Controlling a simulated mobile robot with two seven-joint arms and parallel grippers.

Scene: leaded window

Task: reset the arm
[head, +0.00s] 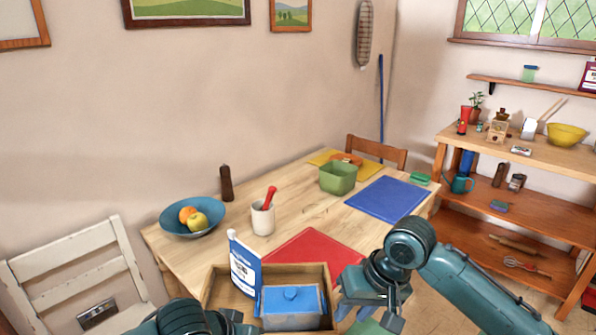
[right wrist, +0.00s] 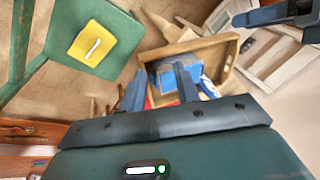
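My right gripper (head: 370,308) is at the lower middle of the head view, just right of a wooden tray (head: 217,288). In the right wrist view its two fingers (right wrist: 160,88) stand apart with nothing held between them. The tray holds a blue lidded box (head: 291,310) and an upright blue-and-white carton (head: 244,268). The tray also shows in the right wrist view (right wrist: 226,72), beyond the fingertips, with the blue box (right wrist: 168,70). My left gripper (head: 235,322) is only partly in the head view, at the bottom edge left of the blue box; its fingers are unclear.
The wooden table (head: 310,205) carries a fruit bowl (head: 190,219), a utensil crock (head: 262,218), a red mat (head: 312,250), a blue mat (head: 387,198) and a green bin (head: 338,178). A white chair (head: 80,270) stands left, shelves (head: 530,185) right. A green chair (right wrist: 112,45) shows in the wrist view.

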